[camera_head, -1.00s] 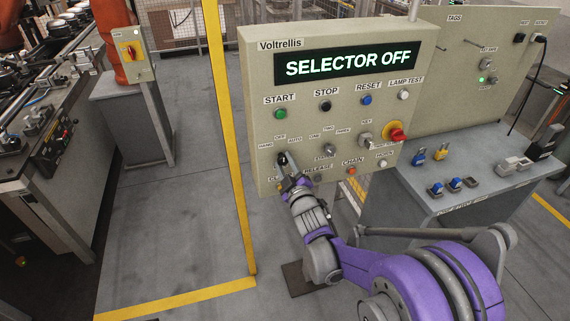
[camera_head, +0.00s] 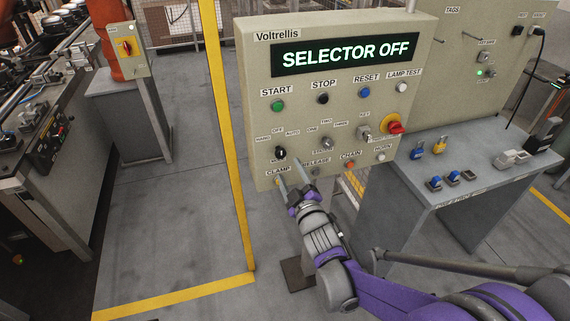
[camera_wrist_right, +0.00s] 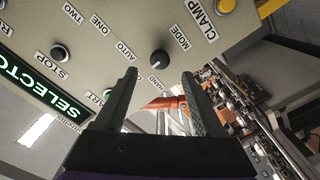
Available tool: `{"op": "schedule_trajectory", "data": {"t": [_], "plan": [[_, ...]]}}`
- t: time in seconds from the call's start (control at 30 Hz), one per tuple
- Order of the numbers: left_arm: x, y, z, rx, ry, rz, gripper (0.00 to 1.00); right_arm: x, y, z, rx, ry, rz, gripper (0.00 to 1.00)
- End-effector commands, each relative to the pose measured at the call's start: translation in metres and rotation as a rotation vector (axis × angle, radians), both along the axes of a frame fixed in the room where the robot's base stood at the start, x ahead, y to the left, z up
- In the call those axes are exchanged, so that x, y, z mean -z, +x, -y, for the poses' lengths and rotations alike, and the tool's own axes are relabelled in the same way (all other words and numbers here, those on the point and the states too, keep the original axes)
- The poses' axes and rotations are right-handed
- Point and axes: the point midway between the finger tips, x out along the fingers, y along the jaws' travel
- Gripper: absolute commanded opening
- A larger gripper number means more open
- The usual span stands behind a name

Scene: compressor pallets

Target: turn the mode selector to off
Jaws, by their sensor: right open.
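The mode selector (camera_head: 280,152) is a black knob at the lower left of the beige Voltrellis panel, under the labels HAND, OFF and AUTO. The knob also shows in the right wrist view (camera_wrist_right: 160,62), just beyond the fingertips. My right gripper (camera_head: 294,178) is below and to the right of the knob in the head view. Its fingers are apart with nothing between them, and it is clear of the knob. The knob's exact pointing is too small to tell. My left gripper is out of view.
Other controls share the panel, including the green START button (camera_head: 278,106), a key switch (camera_head: 364,133) and a red emergency stop (camera_head: 395,124). A grey table (camera_head: 480,205) with padlocks stands at the right. A yellow post (camera_head: 228,130) rises left of the panel.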

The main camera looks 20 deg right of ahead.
Motion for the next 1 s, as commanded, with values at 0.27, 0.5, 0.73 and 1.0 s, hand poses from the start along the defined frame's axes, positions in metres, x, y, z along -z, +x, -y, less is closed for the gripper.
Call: {"op": "schedule_trajectory", "data": {"t": [0.27,0.5,0.73,1.0], "plan": [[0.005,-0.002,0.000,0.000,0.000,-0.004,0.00,0.000,-0.035,0.001,0.001,0.000,0.001,0.71],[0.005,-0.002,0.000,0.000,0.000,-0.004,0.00,-0.001,-0.038,0.001,0.000,0.000,0.001,0.71],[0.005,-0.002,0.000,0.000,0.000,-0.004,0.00,-0.001,-0.037,0.001,0.000,0.000,0.001,0.71],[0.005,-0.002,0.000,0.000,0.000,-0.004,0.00,0.009,-0.053,0.011,0.057,0.090,-0.121,0.71]]}}
